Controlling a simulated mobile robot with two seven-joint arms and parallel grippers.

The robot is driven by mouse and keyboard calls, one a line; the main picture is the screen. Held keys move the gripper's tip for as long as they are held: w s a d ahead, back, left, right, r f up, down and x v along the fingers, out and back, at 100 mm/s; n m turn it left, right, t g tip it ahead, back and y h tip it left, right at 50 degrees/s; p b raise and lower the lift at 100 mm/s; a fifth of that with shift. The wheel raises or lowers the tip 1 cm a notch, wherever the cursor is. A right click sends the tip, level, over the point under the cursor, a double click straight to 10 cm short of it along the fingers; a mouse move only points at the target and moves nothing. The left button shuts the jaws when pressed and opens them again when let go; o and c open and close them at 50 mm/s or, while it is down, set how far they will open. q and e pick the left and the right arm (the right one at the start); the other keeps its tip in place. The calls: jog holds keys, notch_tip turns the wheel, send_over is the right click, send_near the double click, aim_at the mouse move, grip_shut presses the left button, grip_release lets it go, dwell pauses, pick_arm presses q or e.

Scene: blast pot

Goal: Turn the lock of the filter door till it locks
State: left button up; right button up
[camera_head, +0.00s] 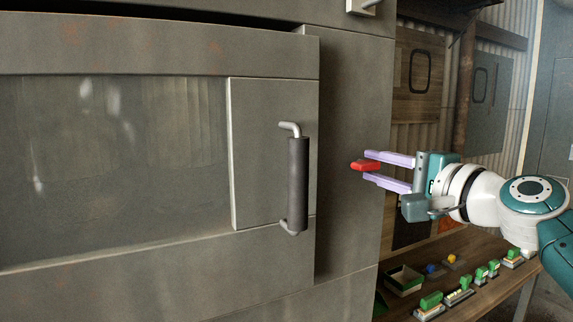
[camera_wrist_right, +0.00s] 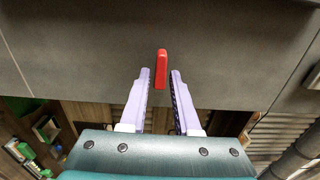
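The lock is a small red handle (camera_head: 364,165) on the side of the grey cabinet, to the right of the filter door (camera_head: 270,155). In the right wrist view the red lock (camera_wrist_right: 161,66) points roughly up and down the picture. My right gripper (camera_head: 369,166) is open, with its two purple fingers at the lock. In the wrist view the fingertips (camera_wrist_right: 161,73) are on either side of the lock's lower part, with a narrow gap on each side. The filter door looks closed against the cabinet. My left gripper is not in view.
A dark vertical door handle (camera_head: 298,185) stands out from the door, left of the lock. A wooden bench (camera_head: 480,299) with several small green items and an open box (camera_head: 404,280) is below my right arm. Wooden panels (camera_head: 418,80) stand behind.

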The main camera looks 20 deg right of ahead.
jog(key=shift+o, duration=1.1)
jog(key=s+b, duration=0.2)
jog(key=s, duration=0.8)
jog(key=shift+d+b, duration=0.35)
jog(key=shift+d, duration=0.05)
jog(key=shift+w, duration=0.1)
